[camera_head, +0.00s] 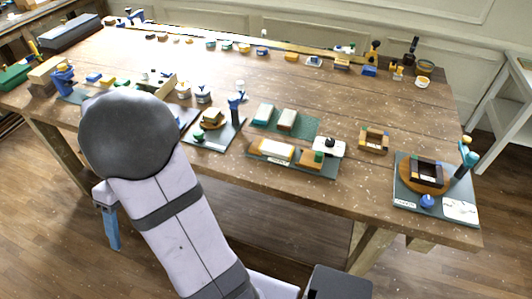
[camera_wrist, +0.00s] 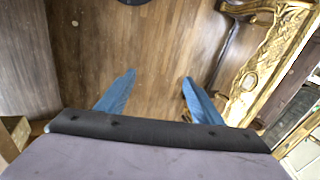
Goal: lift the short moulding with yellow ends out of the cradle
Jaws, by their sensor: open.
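My gripper (camera_wrist: 158,76) is open and empty in the wrist view, its two blue fingers apart over bare wooden floor. In the head view, one blue finger (camera_head: 111,232) hangs below the bench's front edge, left of my arm. The short moulding with yellow ends cannot be picked out for certain among the small pieces on the bench. My arm hides part of the bench's left front.
The wooden bench (camera_head: 350,180) carries several small blocks, pots and green mats. A turntable (camera_head: 425,172) with a dark frame stands at the right end. A carved gilt piece (camera_wrist: 262,70) stands right of my fingers in the wrist view. The floor between the fingers is clear.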

